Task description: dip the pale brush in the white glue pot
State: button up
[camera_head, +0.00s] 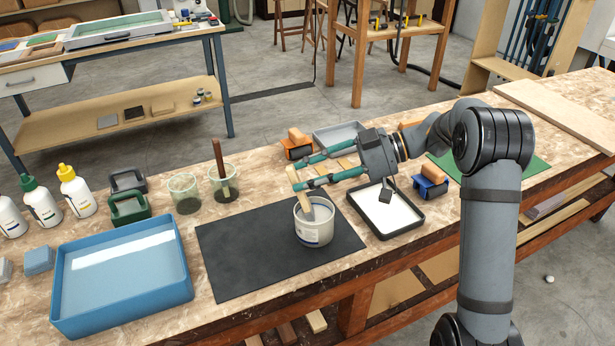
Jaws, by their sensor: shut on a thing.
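The pale brush (298,188) is tilted, with its lower end inside the white glue pot (314,231). The pot stands upright on a black mat (240,254). My gripper (294,175) is shut on the pale brush near its upper part, above the pot's rim. The brush's lower tip is hidden inside the pot, so I cannot tell how deep it reaches.
A black-rimmed tray with white content (388,231) stands right of the pot. Two clear cups (184,192) stand behind the mat, one holding a dark-handled brush (218,160). A blue tray (165,306) is at the left. The mat's left part is clear.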

dwell(0.3)
notch_tip(320, 180, up, 11)
jog(key=p, duration=0.4)
dwell(0.6)
